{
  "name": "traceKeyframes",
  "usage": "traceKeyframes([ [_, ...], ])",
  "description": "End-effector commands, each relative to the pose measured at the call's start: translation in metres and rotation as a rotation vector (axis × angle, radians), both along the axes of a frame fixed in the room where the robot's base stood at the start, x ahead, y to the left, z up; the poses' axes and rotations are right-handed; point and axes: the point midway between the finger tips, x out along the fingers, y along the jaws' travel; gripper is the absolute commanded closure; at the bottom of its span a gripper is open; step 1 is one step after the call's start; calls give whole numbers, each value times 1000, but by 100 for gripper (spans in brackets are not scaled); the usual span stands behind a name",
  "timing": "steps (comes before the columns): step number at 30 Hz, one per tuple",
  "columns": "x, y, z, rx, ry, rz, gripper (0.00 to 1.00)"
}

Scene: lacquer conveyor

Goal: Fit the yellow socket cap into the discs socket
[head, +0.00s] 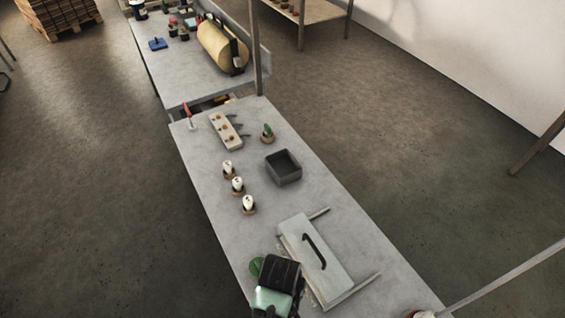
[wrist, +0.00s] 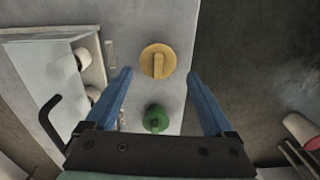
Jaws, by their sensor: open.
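The yellow socket cap (wrist: 158,61) is a round disc with a raised bar across its top. It lies on the grey table in the wrist view, between and a little beyond the fingertips. My gripper (wrist: 159,73) is open, its blue fingers apart on either side and empty. A green cap (wrist: 157,118) lies closer to the palm, between the fingers. In the head view my gripper (head: 274,304) is over the table's near end, and a green round piece (head: 256,266) shows beside it. The yellow cap is hidden there. I cannot identify the discs socket.
A pale panel with a black handle (head: 303,238) is beside my gripper; white round items (wrist: 82,56) show by it in the wrist view. A dark open box (head: 283,168), several white-topped pieces (head: 238,186) and a pegged block (head: 224,131) stand farther along. Bare table lies between.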

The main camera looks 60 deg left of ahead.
Motion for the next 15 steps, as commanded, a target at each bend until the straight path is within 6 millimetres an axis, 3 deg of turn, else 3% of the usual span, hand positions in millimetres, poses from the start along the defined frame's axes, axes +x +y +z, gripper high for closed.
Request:
traceKeyframes([
  [15,2,-4,-50,1,-1,0,13],
])
